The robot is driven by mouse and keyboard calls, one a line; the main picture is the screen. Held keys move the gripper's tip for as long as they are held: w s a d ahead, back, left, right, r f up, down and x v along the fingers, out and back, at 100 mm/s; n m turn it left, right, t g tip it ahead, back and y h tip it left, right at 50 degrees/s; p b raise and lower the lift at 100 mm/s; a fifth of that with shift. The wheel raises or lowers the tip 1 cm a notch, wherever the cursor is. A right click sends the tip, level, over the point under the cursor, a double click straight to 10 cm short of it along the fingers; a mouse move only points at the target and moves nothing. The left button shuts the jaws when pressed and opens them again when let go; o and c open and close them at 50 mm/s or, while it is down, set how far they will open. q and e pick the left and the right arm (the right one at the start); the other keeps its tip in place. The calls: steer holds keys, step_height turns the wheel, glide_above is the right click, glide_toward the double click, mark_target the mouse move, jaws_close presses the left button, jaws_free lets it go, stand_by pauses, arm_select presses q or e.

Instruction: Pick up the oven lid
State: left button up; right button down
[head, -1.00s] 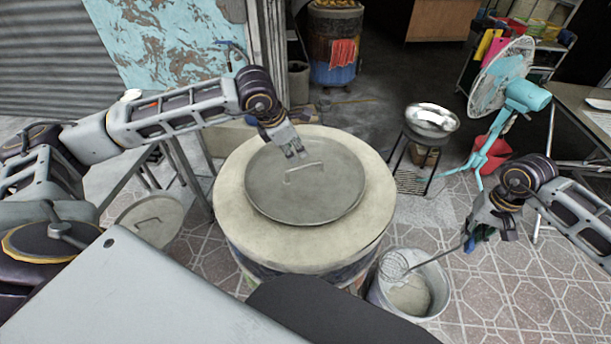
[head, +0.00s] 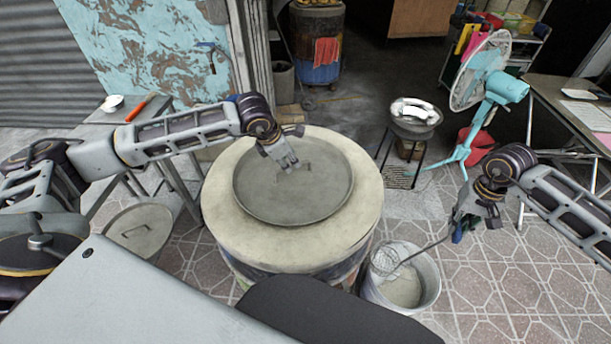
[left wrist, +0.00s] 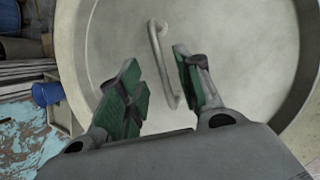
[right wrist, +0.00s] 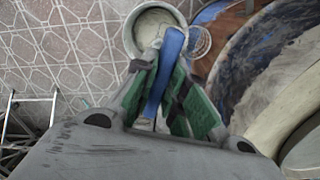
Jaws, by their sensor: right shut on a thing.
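The round grey oven lid (head: 296,205) lies flat on top of the pale barrel oven (head: 230,225). Its bar handle (left wrist: 159,55) stands at the lid's middle. My left gripper (head: 292,167) is open just over the lid, at the handle. In the left wrist view, the handle lies in the gap between the open fingers (left wrist: 157,75); I cannot tell whether they touch it. My right gripper (head: 466,222) is shut on the blue grip (right wrist: 170,60) of a wire skimmer. The skimmer's mesh (head: 385,261) hangs at the bucket.
A pail (head: 428,282) stands right of the oven. Another round lid (head: 137,229) is at the left, below a grey table (head: 90,132). A metal bowl on a stand (head: 413,125) and a turquoise fan (head: 505,88) stand behind at the right.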

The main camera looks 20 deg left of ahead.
mark_target(293, 166)
arm_select(q)
steer(key=shift+p+x, duration=0.3)
steer(key=shift+x, duration=2.25)
steer(key=shift+s+f, duration=0.1)
steer(key=shift+s, duration=0.05)
jaws_close()
